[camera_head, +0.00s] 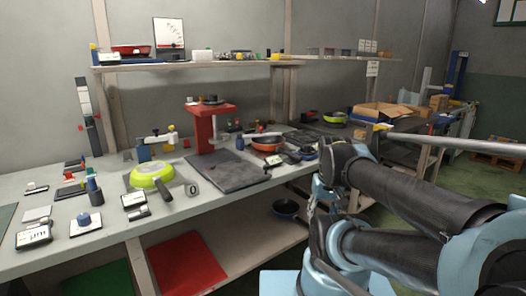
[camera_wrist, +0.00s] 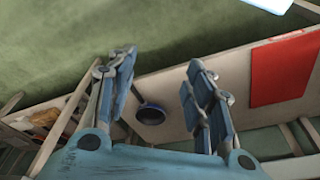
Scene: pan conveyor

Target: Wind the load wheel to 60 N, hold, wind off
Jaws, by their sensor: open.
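My gripper (camera_wrist: 162,60) is open and empty in the wrist view, its two blue fingers spread over the floor and the lower shelf. In the head view a red stand (camera_head: 222,128) rises from the bench with a dark round part (camera_head: 211,99) on top, which may be the load wheel; I cannot tell for sure. A yellow-green pan (camera_head: 152,176) lies on the bench beside a blue and yellow fixture (camera_head: 160,142). My gripper touches none of these.
An orange-red pan (camera_head: 267,143) and a dark plate (camera_head: 228,171) are on the bench. Small instruments, including a blue knob on a block (camera_head: 84,220), crowd its left end. A blue pan (camera_wrist: 150,114) and red sheet (camera_wrist: 284,70) lie below. Green floor (camera_wrist: 60,45) is clear.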

